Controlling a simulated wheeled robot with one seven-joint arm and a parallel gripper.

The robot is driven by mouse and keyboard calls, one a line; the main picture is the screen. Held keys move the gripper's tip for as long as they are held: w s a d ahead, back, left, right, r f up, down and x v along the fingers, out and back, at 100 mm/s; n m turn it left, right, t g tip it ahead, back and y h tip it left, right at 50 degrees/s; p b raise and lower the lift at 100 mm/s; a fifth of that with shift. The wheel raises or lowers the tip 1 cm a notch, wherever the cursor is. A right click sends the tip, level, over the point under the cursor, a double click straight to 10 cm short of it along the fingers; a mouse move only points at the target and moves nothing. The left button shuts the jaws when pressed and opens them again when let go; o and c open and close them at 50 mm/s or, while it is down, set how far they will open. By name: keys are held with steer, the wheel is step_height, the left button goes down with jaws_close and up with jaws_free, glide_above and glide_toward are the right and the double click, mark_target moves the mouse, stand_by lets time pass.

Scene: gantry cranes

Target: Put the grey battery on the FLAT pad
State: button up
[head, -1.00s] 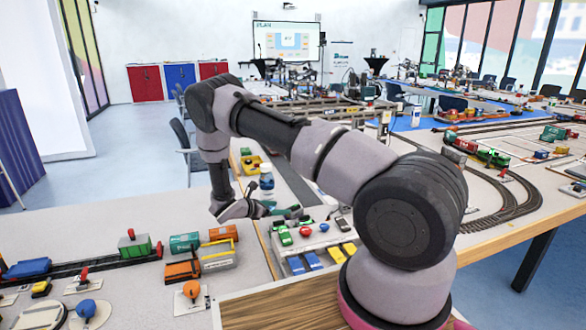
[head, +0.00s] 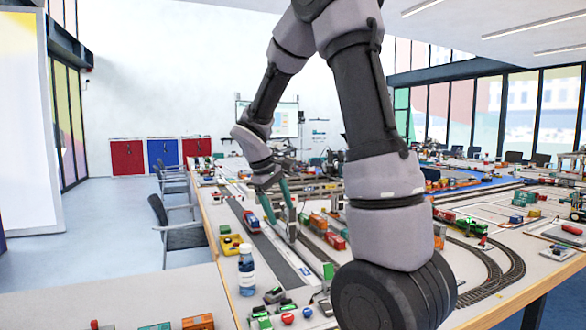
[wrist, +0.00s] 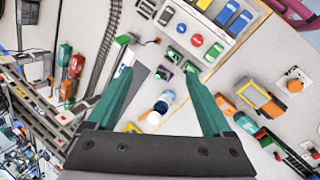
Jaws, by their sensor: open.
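My gripper (head: 279,212) is raised over the long table, its two green fingers spread and nothing between them. In the wrist view my gripper (wrist: 158,76) points down with its fingers wide apart. Small dark and green pieces (wrist: 175,56) lie beyond the fingertips, close to a red round piece (wrist: 181,27) and a blue round piece (wrist: 197,40). The head view shows these green pieces (head: 264,321) at its lower edge. I cannot tell which piece is the grey battery, and no FLAT label is readable on any pad.
A blue-and-white bottle (head: 246,272) stands near the table's left edge, by a yellow tray (head: 231,243). Toy cars (wrist: 232,20) stand in rows on a white board. Tracks (head: 497,262) curve on the right. The dark road strip (head: 262,243) is mostly clear.

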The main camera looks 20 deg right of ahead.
steer(key=s+a+r+m+t+y, duration=0.2)
steer(key=s+r+m+t+y, duration=0.1)
steer(key=s+r, duration=0.4)
steer(key=s+a+r+m+t+y, duration=0.2)
steer(key=s+r+m, duration=0.4)
steer(key=s, duration=0.7)
steer(key=shift+a+r+m+t+y, duration=0.3)
steer(key=shift+r+t+y, duration=0.3)
steer(key=shift+r+y, duration=0.15)
